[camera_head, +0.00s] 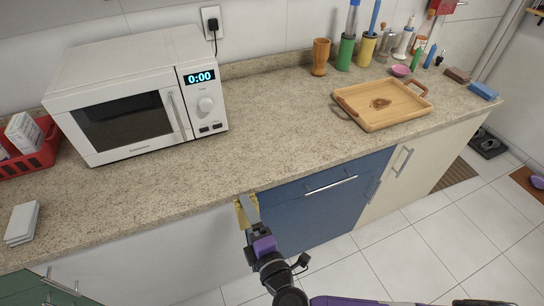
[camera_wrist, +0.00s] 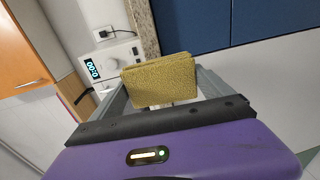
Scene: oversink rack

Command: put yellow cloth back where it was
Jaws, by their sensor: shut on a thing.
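The yellow cloth (camera_wrist: 160,82) is a folded, textured square between the two fingers of my gripper (camera_wrist: 165,100) in the wrist view. In the head view, the cloth (camera_head: 240,214) shows only in part behind my gripper (camera_head: 248,212). My gripper is shut on the cloth and holds it by the counter's front edge, in front of the white and blue cabinet fronts. I cannot tell whether the cloth touches the counter edge.
A granite counter (camera_head: 270,130) runs across, clear in the middle. A microwave (camera_head: 135,95) stands at left, a red basket (camera_head: 35,150) beyond it. A wooden tray (camera_head: 400,115) lies at right. Bottles and jars line the back right. Blue drawers (camera_head: 320,205) are below.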

